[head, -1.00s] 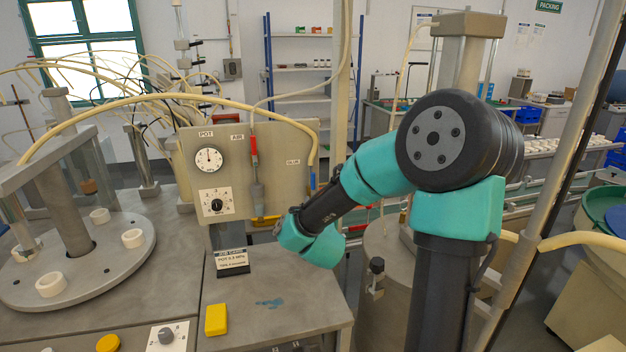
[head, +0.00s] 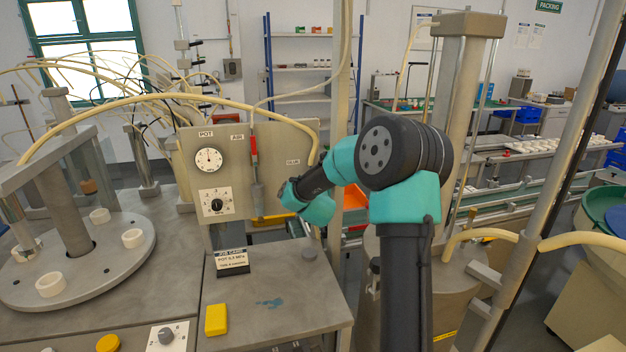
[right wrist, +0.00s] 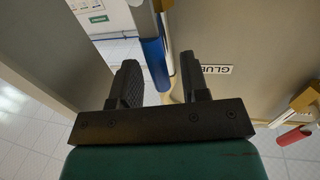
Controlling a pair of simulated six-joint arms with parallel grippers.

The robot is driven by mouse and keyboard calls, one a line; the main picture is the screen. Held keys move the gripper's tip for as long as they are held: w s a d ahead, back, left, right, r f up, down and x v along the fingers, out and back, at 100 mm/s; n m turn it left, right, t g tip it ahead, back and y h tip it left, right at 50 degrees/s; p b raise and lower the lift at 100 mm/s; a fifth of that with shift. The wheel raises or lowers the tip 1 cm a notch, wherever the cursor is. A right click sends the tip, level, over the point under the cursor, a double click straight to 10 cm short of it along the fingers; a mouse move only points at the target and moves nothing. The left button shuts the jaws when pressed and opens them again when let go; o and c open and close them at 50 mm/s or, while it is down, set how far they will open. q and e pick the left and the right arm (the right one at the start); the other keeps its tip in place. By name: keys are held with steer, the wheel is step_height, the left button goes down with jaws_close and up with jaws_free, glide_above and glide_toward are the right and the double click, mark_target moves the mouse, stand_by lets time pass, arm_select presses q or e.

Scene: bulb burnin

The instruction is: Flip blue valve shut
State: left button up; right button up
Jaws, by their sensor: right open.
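The blue valve handle (right wrist: 153,62) shows in the right wrist view beside the GLUE label, lying lengthwise along a pale pipe. In the head view my right arm hides it at the right edge of the panel (head: 268,180). My right gripper (right wrist: 160,66) is open, its two black fingers pointing toward the handle. The handle appears in the gap between them, ahead of the tips; I cannot tell if they touch it. My left gripper is in neither current view.
A red valve handle (head: 254,147) sits under the AIR label, and a gauge (head: 208,159) and dial (head: 216,204) are to its left. A cream hose (head: 130,101) arches to the panel.

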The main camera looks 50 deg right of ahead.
steer(key=shift+w+d, duration=0.25)
jaws_close()
stand_by(0.3)
